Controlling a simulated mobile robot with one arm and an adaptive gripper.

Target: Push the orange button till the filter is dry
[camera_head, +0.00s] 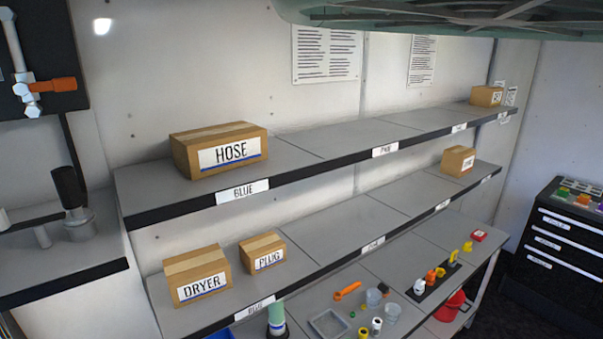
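I cannot make out an orange button or a filter in this view. A cardboard box labelled DRYER (197,277) sits closed on the middle shelf at the left. An orange-handled valve (52,85) with white pipe fittings is on a dark panel at the upper left; its orange part looks like a lever. My gripper is not in view, so its hold on anything is hidden.
A HOSE box (220,150) stands on the upper shelf, a PLUG box (263,252) beside the DRYER box. Small cups, an orange tool (347,291) and a tray (328,323) lie below. A black drawer cabinet (551,250) stands right. Both shelves' middles are clear.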

